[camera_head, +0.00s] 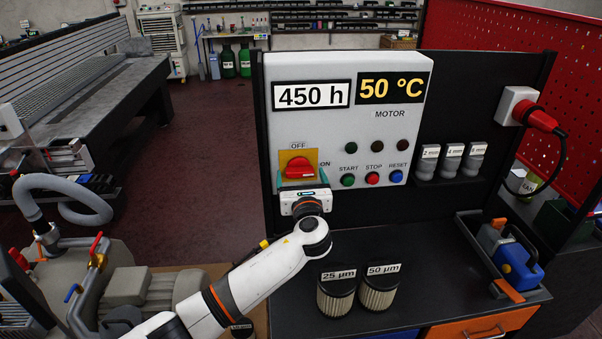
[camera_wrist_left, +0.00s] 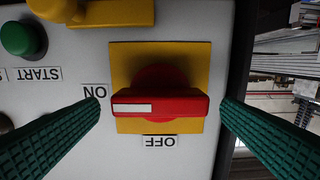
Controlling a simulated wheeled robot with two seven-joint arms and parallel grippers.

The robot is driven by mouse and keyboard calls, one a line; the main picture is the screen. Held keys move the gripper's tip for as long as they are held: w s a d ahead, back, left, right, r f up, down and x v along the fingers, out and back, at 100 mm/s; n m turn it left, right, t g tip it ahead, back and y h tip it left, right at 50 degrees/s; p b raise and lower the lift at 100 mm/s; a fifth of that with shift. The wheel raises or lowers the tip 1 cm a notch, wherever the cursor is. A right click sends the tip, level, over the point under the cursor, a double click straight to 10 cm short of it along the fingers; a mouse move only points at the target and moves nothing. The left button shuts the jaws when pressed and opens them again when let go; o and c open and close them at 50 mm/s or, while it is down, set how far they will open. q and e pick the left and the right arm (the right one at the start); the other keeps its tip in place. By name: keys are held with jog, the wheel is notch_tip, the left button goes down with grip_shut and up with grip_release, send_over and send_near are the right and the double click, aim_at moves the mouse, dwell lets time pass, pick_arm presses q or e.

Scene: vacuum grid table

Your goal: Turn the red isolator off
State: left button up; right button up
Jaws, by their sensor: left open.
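The red isolator (camera_head: 298,167) is a rotary knob on a yellow plate (camera_head: 286,157) on the grey control panel. OFF is printed above it and ON to its right. In the left wrist view, which is upside down, the red isolator (camera_wrist_left: 185,105) has its bar lying level, with the white-marked end towards ON. My left gripper (camera_head: 302,190) is in front of the panel, just below the knob in the head view. In the left wrist view its two green fingers (camera_wrist_left: 160,108) are open, one beyond each end of the bar, with visible gaps. My right gripper is not in view.
The START button (camera_head: 348,180), STOP button (camera_head: 372,178) and RESET button (camera_head: 396,176) sit right of the isolator. Two filter cartridges (camera_head: 336,296) (camera_head: 378,292) stand on the dark bench below. A red plug (camera_head: 538,118) and a blue device (camera_head: 517,262) are at the right.

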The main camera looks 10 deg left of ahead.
pick_arm(q)
jog(key=shift+w+a, duration=0.15)
jog(key=shift+w, duration=0.25)
jog(key=shift+c, duration=0.4)
jog(key=c, duration=0.9)
